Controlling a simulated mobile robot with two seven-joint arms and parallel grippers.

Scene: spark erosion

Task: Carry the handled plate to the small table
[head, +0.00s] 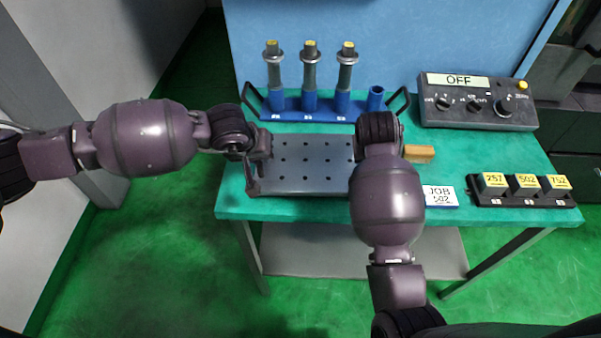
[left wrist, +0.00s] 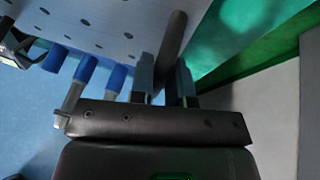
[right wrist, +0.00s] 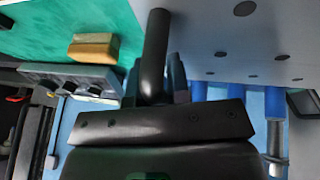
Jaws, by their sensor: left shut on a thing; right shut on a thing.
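The handled plate (head: 305,165) is a grey slab with rows of dark holes, over the front left part of the green-topped table (head: 400,212). My left gripper (head: 258,150) is shut on the dark bar handle (left wrist: 174,40) at its left end. My right gripper (right wrist: 160,85) is shut on the right handle (right wrist: 155,45). In the head view my right arm hides that handle and the plate's right end. I cannot tell whether the plate rests on the top or is just above it. No separate small table is recognisable.
Behind the plate stands a blue rack (head: 330,110) with several posts. A control box (head: 478,102) reading OFF is at the back right. A tan block (head: 419,153), a JOB 502 card (head: 440,196) and a black holder (head: 485,199) with three labelled blocks lie to the right.

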